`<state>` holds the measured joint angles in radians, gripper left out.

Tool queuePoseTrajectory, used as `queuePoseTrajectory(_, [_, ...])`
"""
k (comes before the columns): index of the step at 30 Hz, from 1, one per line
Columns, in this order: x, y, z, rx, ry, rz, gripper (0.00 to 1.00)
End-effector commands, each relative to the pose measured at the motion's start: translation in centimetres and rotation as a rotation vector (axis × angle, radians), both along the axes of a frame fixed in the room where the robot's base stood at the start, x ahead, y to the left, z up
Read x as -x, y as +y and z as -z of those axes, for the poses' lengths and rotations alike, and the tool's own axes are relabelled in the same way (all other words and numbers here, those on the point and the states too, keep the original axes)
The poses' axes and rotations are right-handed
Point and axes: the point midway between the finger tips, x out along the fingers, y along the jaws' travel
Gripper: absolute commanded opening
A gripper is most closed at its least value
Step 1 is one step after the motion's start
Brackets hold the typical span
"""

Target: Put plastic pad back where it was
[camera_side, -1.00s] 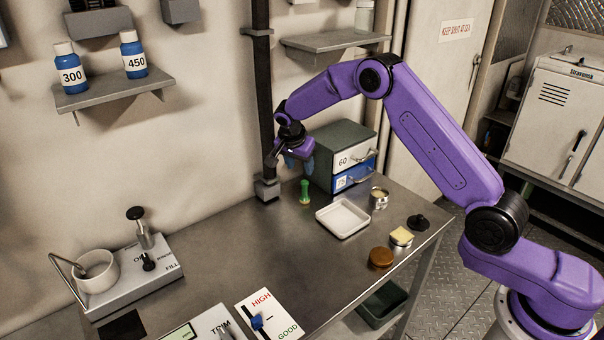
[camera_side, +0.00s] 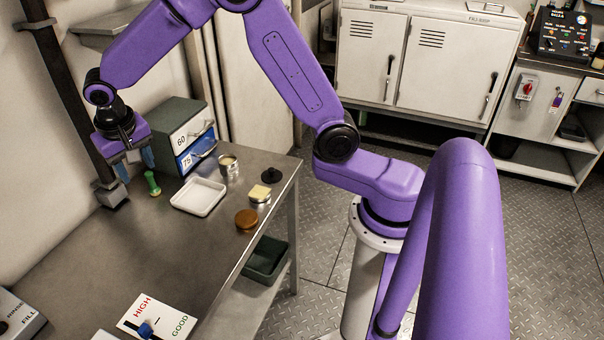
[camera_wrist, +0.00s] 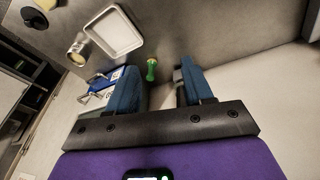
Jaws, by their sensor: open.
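I cannot tell for sure which thing is the plastic pad. A small pale yellow square block (camera_side: 259,192) sits on a low round tin near the table's right edge in the side view. A brown disc (camera_side: 247,219) lies in front of it. My gripper (camera_side: 136,163) is at the back left of the table, above the top, beside the drawer box and well away from the yellow block. Its blue fingers (camera_wrist: 160,85) are apart in the wrist view, with nothing held between them. A small green upright piece (camera_side: 152,184) stands beyond the fingertips (camera_wrist: 152,69).
A white tray (camera_side: 198,197), an open tin (camera_side: 228,168) and a black knobbed piece (camera_side: 271,175) stand on the metal table. The drawer box (camera_side: 185,140) marked 60 and 75 is behind. A dark post (camera_side: 72,95) rises close to my gripper.

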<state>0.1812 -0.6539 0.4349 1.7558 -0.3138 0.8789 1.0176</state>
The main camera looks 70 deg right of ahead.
Motion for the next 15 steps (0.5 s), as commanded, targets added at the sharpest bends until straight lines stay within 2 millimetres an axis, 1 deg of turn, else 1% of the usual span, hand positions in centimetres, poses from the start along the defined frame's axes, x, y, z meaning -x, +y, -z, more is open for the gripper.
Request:
queuePoseTrajectory(1, [1.8, 0.3, -0.7, -0.002, 0.014, -0.074, 0.51])
queuePoseTrajectory(5, [6.5, 1.0, -1.7, -0.003, 0.058, -0.277, 0.51])
queuePoseTrajectory(7, [9.2, 1.1, -2.2, -0.004, 0.080, -0.386, 0.51])
queuePoseTrajectory(11, [14.3, 0.7, -2.9, -0.005, 0.118, -0.593, 0.51])
queuePoseTrajectory(12, [15.9, 0.5, -3.0, -0.006, 0.129, -0.654, 0.51])
queuePoseTrajectory(14, [18.2, 0.0, -3.2, -0.006, 0.146, -0.748, 0.51])
queuePoseTrajectory(15, [19.8, -0.4, -3.3, -0.007, 0.157, -0.812, 0.51])
